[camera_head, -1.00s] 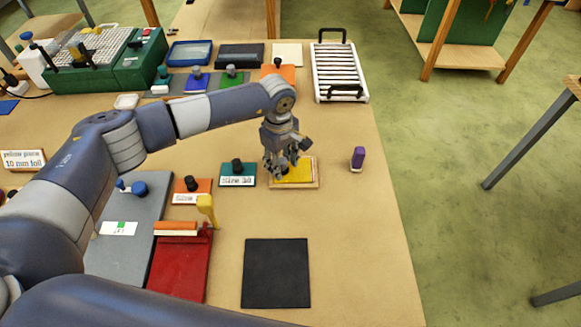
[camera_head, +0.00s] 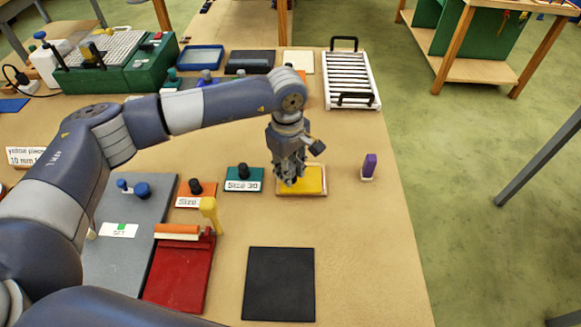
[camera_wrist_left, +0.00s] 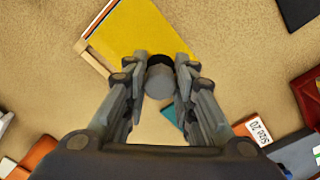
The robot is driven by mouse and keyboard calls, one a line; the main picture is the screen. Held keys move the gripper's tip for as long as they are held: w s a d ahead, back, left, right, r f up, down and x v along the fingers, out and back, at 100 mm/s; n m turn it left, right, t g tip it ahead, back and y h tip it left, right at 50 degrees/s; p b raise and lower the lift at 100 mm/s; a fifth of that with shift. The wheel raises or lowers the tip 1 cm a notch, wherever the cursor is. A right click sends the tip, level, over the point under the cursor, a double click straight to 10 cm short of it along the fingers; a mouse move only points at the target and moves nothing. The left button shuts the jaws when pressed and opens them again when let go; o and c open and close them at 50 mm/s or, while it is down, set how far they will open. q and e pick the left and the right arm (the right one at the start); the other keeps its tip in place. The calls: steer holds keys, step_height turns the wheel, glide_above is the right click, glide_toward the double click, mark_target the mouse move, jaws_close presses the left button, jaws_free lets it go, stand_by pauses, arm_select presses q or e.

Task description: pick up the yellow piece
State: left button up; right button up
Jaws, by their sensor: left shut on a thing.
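The yellow piece (camera_head: 315,181) is a flat rectangle on a shallow wooden tray (camera_head: 303,194), right of the middle of the head view. My left gripper (camera_head: 290,180) points down over its left part. In the left wrist view my gripper (camera_wrist_left: 160,75) is shut on a short grey cylinder with a black end (camera_wrist_left: 158,84), close against the yellow piece (camera_wrist_left: 140,30). I cannot tell whether the cylinder is fixed to the piece, nor whether the piece is off the tray. My right gripper is not in view.
Knobbed templates, one a teal Size 30 block (camera_head: 243,186), lie left of the tray. A purple upright object (camera_head: 369,166) stands to its right. A black mat (camera_head: 279,284) lies in front. A white slatted rack (camera_head: 347,80) is behind. The table's right side is mostly clear.

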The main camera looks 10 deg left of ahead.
arm_select(q)
steer(key=s+d+r+b, duration=0.1)
steer(key=s+b, duration=0.3)
steer(key=s, duration=0.8)
steer(key=shift+s+d+r, duration=0.15)
steer(key=shift+d+r, duration=0.05)
steer(key=shift+d, duration=0.55)
steer(key=o, duration=0.4)
steer(key=c, duration=0.4)
